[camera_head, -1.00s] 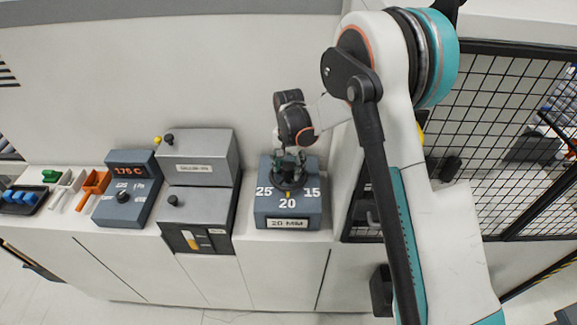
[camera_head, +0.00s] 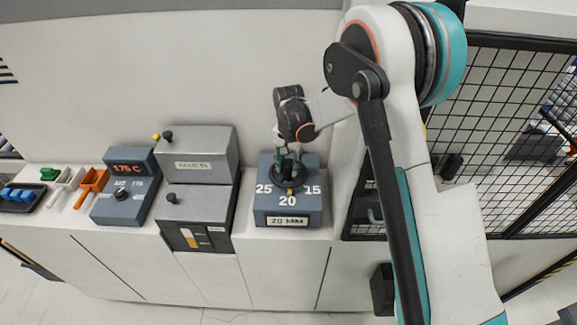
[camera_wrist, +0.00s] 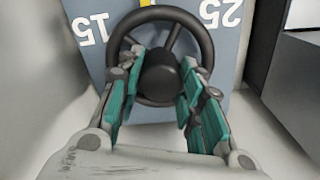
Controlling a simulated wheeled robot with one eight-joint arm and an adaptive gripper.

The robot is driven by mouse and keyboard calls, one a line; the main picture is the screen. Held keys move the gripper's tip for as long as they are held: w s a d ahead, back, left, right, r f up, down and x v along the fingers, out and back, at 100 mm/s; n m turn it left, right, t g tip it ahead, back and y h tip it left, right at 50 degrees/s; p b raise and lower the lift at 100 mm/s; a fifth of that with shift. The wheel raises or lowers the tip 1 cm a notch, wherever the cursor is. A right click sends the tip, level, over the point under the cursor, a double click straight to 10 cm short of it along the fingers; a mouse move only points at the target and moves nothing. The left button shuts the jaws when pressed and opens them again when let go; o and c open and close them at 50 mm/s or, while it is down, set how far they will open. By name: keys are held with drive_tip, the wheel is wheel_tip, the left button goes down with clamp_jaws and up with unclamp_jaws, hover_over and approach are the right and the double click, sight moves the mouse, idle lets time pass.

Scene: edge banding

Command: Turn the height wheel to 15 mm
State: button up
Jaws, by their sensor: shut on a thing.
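The height wheel (camera_head: 275,183) is a dark round handwheel on top of a blue-grey box (camera_head: 262,208), marked 25 at left, 20 at front and 15 at right. A yellow mark (camera_head: 290,190) sits at the wheel's front, close to the 20. The box's plate (camera_head: 287,221) reads 20 MM. My gripper (camera_head: 288,160) reaches down onto the wheel. In the wrist view, the teal-padded fingers of my gripper (camera_wrist: 160,75) stand on both sides of the hub of the wheel (camera_wrist: 207,40), shut on it. The 20 is out of the wrist view.
Left of the box stands a grey two-part unit (camera_head: 200,205) with knobs. Further left are a dial box (camera_head: 125,208) with a 175 C display, orange, white and green pieces, and a tray (camera_head: 20,205) with blue pieces. A wall rises behind; a mesh fence (camera_head: 500,150) is at right.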

sight(288, 162)
drive_tip(key=n+b, duration=0.4)
drive_tip(key=n, duration=0.1)
drive_tip(key=shift+f+b, duration=0.2)
drive_tip(key=shift+b, duration=0.1)
drive_tip(key=n+b, duration=0.1)
drive_tip(key=n, duration=0.1)
drive_tip(key=n+b, duration=0.2)
drive_tip(key=n, duration=0.1)
drive_tip(key=shift+r+n, duration=0.2)
drive_tip(key=shift+n, duration=0.1)
drive_tip(key=o, duration=1.1)
drive_tip(key=shift+c, duration=0.2)
wheel_tip(288, 162, up, 12)
